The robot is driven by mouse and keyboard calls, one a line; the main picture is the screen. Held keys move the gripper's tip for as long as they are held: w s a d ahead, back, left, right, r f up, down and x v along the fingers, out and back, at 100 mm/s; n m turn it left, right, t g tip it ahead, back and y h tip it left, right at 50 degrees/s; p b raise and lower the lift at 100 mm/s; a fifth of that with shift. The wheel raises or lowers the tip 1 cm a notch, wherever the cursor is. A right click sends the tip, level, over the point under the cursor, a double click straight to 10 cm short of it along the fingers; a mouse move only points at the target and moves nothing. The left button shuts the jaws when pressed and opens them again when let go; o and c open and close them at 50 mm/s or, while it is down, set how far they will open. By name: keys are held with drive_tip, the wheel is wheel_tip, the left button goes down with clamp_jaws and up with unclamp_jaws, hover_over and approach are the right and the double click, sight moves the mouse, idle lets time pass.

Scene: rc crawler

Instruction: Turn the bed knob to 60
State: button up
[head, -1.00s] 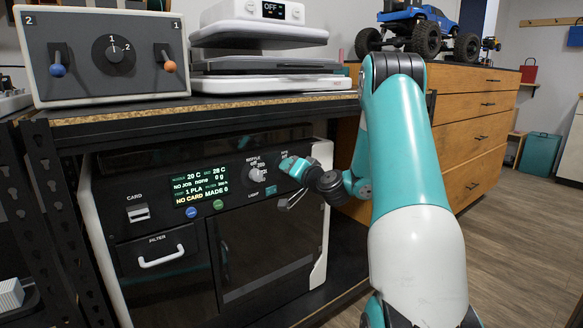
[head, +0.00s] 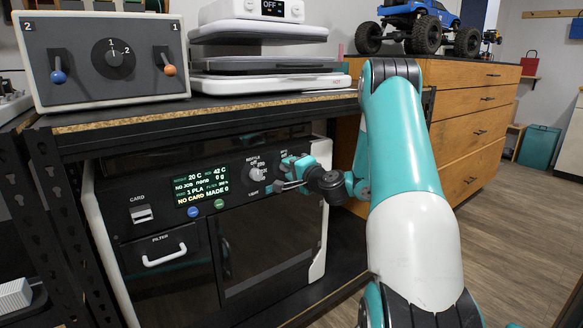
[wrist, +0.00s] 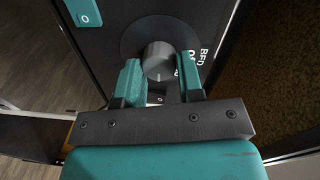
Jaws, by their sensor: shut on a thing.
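The bed knob (wrist: 158,60) is a grey round knob on a dark dial, with part of the "BED" label beside it in the wrist view. My gripper (wrist: 160,72) is shut on it, one teal finger on each side. In the head view my gripper (head: 290,172) is at the right of the printer's control panel and hides the bed knob. The printer's display (head: 201,185) reads 20 C on the left and what looks like 42 C on the right. The knob's exact setting is too small to read.
The nozzle knob (head: 257,174) sits just left of my gripper, with a light switch (head: 271,190) below. The printer (head: 95,215) stands under a shelf top (head: 215,113) that overhangs it. A wooden drawer cabinet (head: 470,110) is at the right.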

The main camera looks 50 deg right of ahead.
drive_tip(key=shift+s+d, duration=0.1)
idle(0.3)
drive_tip(key=o, duration=0.9)
drive_tip(key=b+v, duration=1)
drive_tip(key=v, duration=0.7)
drive_tip(key=shift+s+f, duration=0.1)
drive_tip(key=shift+s, duration=0.05)
